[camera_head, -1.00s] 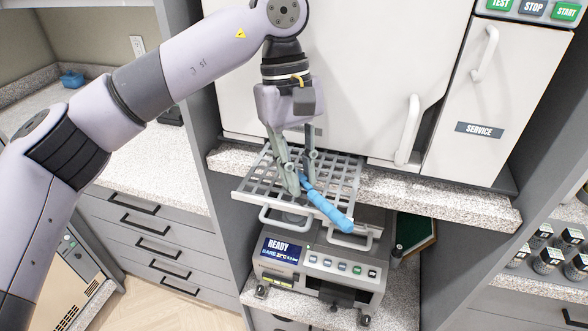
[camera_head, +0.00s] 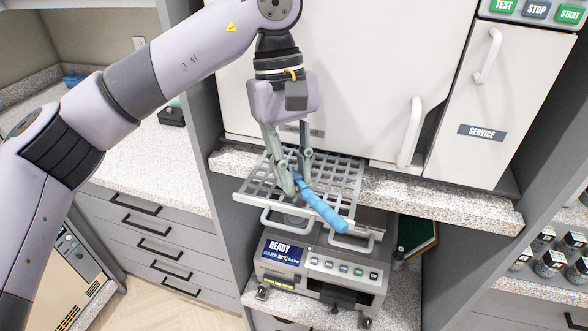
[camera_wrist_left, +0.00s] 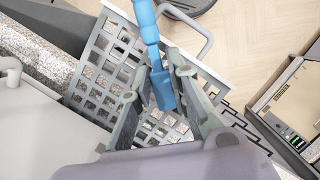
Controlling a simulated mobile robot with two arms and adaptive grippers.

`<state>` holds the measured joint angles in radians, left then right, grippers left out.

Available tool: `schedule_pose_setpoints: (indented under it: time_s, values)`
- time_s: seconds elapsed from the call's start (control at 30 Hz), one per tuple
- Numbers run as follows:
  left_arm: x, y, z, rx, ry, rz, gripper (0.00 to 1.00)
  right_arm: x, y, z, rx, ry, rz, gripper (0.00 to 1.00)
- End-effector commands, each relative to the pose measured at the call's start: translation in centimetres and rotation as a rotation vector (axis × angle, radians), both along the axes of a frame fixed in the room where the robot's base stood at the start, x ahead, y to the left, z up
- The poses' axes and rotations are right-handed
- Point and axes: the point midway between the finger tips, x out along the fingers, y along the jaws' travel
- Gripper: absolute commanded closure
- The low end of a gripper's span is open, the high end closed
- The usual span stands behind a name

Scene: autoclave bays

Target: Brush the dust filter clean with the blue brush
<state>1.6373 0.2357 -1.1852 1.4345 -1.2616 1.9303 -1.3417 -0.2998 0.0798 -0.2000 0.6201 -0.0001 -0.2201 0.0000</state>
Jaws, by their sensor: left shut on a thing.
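A grey grid panel with square holes (camera_head: 252,199) and loop handles juts out over the front edge of the stone shelf. It also shows in the left wrist view (camera_wrist_left: 104,66). I see no separate dust filter; I cannot tell if this panel is it. My left gripper (camera_head: 296,184) points down over the panel, shut on the blue brush (camera_head: 325,209). The brush slants toward the front right. It also shows in the left wrist view (camera_wrist_left: 150,34). I cannot tell whether it touches the grid. My right gripper is not in view.
A grey device with a READY screen (camera_head: 283,249) stands below the panel. A white cabinet with handles (camera_head: 412,130) rises behind, with a SERVICE door (camera_head: 481,132) at right. A counter with drawers (camera_head: 145,230) is at left. Dark-capped bottles (camera_head: 550,262) stand at right.

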Motion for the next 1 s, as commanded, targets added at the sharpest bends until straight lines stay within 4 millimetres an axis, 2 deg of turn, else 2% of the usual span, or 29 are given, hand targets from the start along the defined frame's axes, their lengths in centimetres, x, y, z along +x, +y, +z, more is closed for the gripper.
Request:
schedule_pose_setpoints:
  time_s: [0.03,0.5,1.0]
  values:
    - [0.0,0.0,1.0,0.000,-0.001,0.000,1.00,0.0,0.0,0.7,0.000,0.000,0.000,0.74]
    - [0.0,0.0,5.7,-0.001,-0.001,-0.001,1.00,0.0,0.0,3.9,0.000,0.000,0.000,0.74]
    - [0.0,0.0,5.9,-0.001,0.000,0.000,1.00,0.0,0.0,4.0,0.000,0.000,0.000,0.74]
